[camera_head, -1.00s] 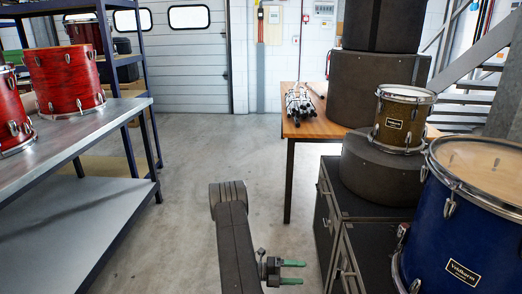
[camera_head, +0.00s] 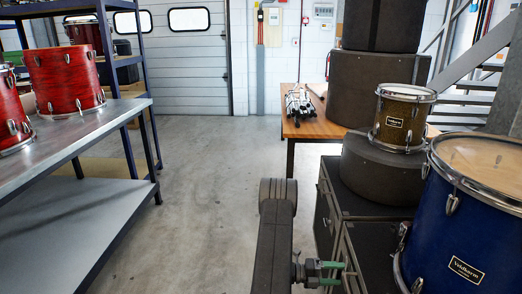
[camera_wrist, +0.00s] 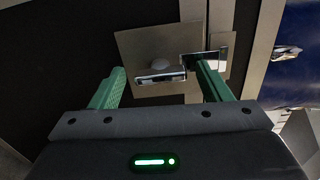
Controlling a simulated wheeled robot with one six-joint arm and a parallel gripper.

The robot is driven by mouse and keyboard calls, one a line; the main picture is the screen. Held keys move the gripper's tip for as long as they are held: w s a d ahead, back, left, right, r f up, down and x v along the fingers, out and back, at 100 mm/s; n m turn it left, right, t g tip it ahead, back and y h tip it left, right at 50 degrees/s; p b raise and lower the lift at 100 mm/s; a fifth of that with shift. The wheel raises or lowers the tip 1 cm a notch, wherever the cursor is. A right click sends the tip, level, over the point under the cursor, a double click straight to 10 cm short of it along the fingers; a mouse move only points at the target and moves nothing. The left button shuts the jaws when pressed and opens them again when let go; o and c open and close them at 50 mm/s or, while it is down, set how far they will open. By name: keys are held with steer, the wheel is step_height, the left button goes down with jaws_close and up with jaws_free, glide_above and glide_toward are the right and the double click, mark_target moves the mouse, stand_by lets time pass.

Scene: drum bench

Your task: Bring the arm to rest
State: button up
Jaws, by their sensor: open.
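My gripper (camera_head: 342,273) has two green fingers and sits at the bottom of the head view, pointing right, in front of the dark flight cases. In the wrist view the green fingers (camera_wrist: 163,78) stand wide apart with nothing held between them. A metal latch plate with a silver handle (camera_wrist: 160,77) on a dark panel lies ahead of the fingers. The right finger overlaps the latch in this view; I cannot tell if it touches. My dark arm link stands upright at the lower middle of the head view.
Dark cases (camera_head: 345,215) stand close to the right of my arm, with a blue drum (camera_head: 455,240) and a brown drum (camera_head: 402,120) above. A wooden table (camera_head: 310,128) is behind. A metal bench (camera_head: 70,140) with red drums is at left. The floor between is clear.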

steer(key=m+b, duration=0.1)
steer(key=m, duration=0.3)
steer(key=shift+a, duration=0.1)
steer(key=m+b, duration=0.2)
steer(key=m, duration=0.2)
steer(key=shift+f, duration=0.1)
steer(key=m+b, duration=0.4)
steer(key=m, duration=0.1)
steer(key=shift+m, duration=0.3)
steer(key=shift+m+b, duration=0.7)
steer(key=shift+m, duration=0.5)
